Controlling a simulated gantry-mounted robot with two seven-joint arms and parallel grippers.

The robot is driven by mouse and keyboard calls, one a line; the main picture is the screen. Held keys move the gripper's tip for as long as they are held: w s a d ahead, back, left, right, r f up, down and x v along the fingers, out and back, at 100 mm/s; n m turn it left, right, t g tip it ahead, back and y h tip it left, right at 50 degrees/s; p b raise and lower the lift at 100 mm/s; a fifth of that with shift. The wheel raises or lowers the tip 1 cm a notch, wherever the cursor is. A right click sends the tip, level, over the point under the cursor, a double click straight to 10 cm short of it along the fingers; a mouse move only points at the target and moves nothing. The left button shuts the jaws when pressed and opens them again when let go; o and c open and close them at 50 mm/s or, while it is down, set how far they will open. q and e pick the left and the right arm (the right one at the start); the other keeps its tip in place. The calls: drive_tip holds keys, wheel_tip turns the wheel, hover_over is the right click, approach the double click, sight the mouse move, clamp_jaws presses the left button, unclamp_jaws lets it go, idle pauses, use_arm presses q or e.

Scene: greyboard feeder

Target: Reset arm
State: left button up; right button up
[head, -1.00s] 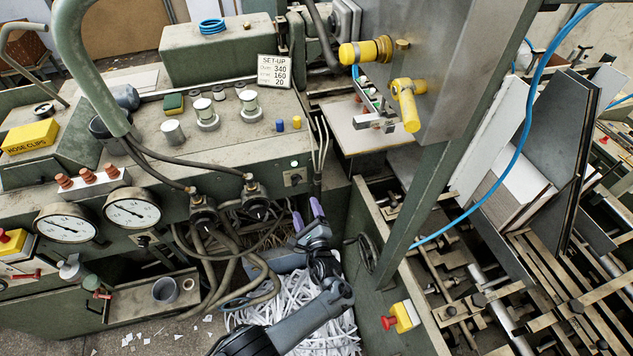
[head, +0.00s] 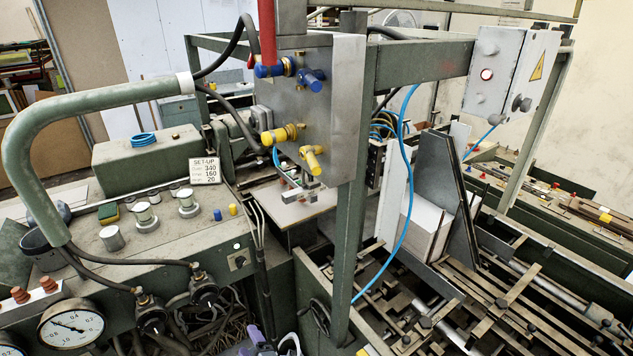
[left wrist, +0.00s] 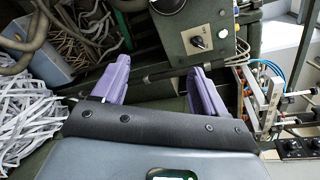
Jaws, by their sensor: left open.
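My left gripper (head: 262,340) shows only in part at the bottom edge of the head view, low in front of the green machine. Its purple fingers stand apart in the left wrist view (left wrist: 158,78), with nothing between them. The gripper is open and empty. Beyond the fingertips is a green panel with a black rotary switch (left wrist: 198,40). Most of my left arm is cut off below the head view. My right gripper is in neither view now.
Shredded white paper (left wrist: 25,115) lies beside a blue-grey bin (left wrist: 38,52) at the left of the wrist view. A green post (head: 358,190), a blue hose (head: 402,220) and the feeder bars (head: 480,320) stand to the right. A gauge (head: 70,325) is at lower left.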

use_arm(q)
drive_tip(key=s+d+f+n+g+h+p, duration=0.25)
drive_tip(key=s+n+g+h+p, duration=0.35)
drive_tip(key=s+n, duration=0.5)
drive_tip(key=s+a+r+n+g+h+p, duration=0.1)
drive_tip(key=s+a+r+n, duration=0.1)
drive_tip(key=s+r, duration=0.8)
drive_tip(key=s+a+r+n+g+h+p, duration=0.2)
drive_tip(key=s+r, duration=0.8)
drive_tip(key=s, duration=0.5)
drive_tip(key=shift+a+n+g, duration=0.3)
drive_tip(key=shift+a, duration=0.6)
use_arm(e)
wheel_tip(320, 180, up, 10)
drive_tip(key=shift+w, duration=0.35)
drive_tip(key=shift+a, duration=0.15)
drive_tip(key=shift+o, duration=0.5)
